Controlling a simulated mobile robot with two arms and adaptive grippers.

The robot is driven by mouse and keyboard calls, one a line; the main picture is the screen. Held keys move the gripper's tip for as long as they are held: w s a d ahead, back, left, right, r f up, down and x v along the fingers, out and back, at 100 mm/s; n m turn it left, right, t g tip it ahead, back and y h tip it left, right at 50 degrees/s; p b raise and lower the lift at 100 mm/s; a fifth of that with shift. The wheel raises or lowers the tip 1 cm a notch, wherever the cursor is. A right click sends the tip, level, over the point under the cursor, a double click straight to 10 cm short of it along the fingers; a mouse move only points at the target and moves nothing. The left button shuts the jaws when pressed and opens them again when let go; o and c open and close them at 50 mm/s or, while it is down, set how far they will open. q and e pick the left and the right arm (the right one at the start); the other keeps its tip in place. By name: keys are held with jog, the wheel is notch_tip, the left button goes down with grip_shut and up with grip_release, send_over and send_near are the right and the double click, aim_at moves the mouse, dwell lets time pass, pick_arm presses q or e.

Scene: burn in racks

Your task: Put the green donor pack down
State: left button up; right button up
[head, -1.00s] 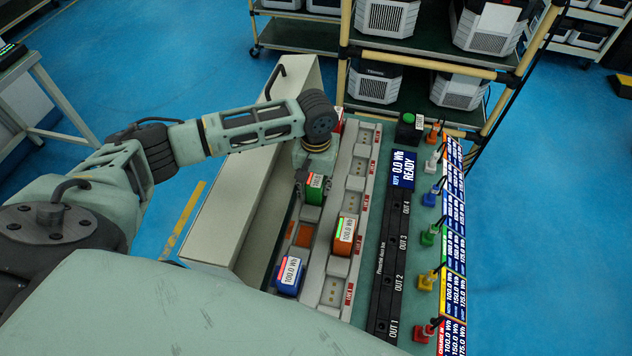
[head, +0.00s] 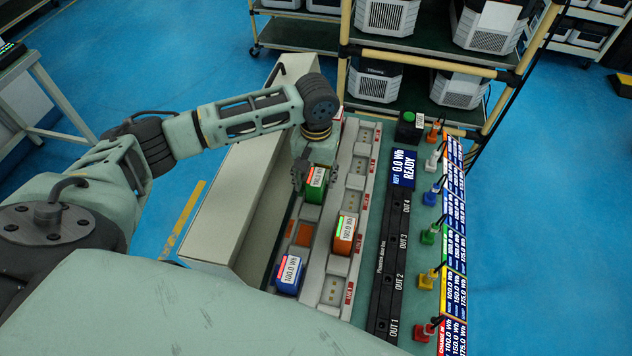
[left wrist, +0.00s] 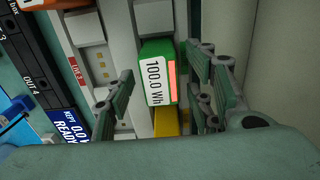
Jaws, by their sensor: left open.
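The green donor pack (head: 314,187) sits in the left row of bays on the bench, with its 100.0 Wh label and a red bar facing up. It also shows in the left wrist view (left wrist: 157,73), between and beyond my open fingers. My left gripper (head: 308,175) is open just behind the pack in the head view; its fingers also show in the left wrist view (left wrist: 158,95), apart from each other. The pack appears free of the fingers. My right gripper is not in view.
A blue pack (head: 288,274) sits nearer in the same row, and an orange pack (head: 345,234) sits in the row to the right. A black OUT strip (head: 390,260) and colored plugs lie farther right. A tall beige panel (head: 240,180) borders the row's left side.

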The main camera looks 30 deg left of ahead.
pick_arm(q)
notch_tip(320, 180, up, 9)
jog(key=shift+b, duration=0.5)
